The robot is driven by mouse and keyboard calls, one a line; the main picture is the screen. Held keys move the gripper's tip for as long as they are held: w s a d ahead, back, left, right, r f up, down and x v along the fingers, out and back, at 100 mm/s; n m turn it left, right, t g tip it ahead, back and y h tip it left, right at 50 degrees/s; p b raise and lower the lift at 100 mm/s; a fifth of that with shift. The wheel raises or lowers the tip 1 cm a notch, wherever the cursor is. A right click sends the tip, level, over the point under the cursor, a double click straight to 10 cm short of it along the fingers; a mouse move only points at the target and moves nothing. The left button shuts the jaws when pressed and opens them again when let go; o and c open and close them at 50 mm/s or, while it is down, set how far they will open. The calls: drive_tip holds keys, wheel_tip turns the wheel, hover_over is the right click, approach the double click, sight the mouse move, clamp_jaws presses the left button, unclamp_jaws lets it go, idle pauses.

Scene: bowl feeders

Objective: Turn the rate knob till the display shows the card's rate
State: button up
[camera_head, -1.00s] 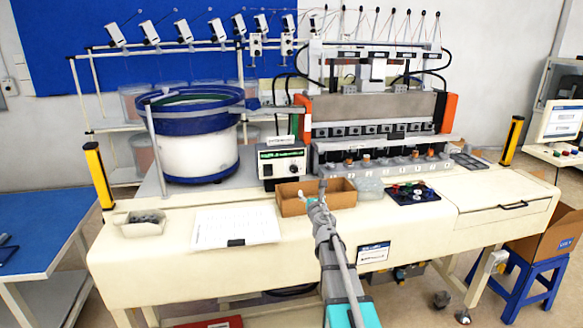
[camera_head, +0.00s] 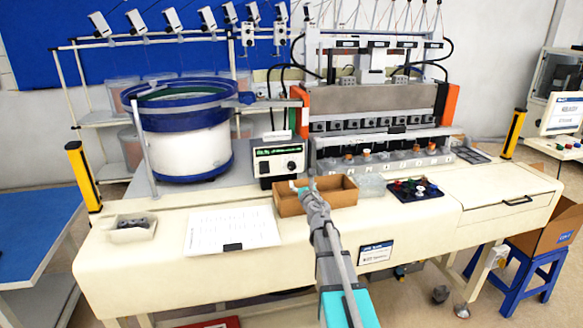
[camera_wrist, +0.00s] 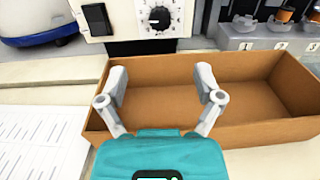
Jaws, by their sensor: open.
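The rate knob (camera_wrist: 160,18) is a round black knob with a dial scale on the cream front of the control box; it also shows in the head view (camera_head: 292,165). The box's green display (camera_head: 268,152) is lit, but its digits are too small to read. A small white card (camera_head: 277,135) stands on top of the box; its text is unreadable. My gripper (camera_wrist: 161,80) is open and empty, its two fingers apart below and in front of the knob, over the cardboard tray. Nothing touches the knob.
The open cardboard tray (camera_head: 345,198) sits in front of the control box, under my gripper. A black rocker switch (camera_wrist: 97,19) is left of the knob. A printed sheet (camera_head: 205,232) lies left, and the blue bowl feeder (camera_head: 185,155) stands behind it.

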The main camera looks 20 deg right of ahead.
sight(292, 166)
drive_tip(key=shift+w, duration=0.15)
drive_tip(key=w, duration=0.4)
drive_tip(key=w+d, duration=0.1)
drive_tip(key=w, duration=0.8)
drive_tip(key=shift+w+d, duration=0.2)
drive_tip(key=c, duration=1.2)
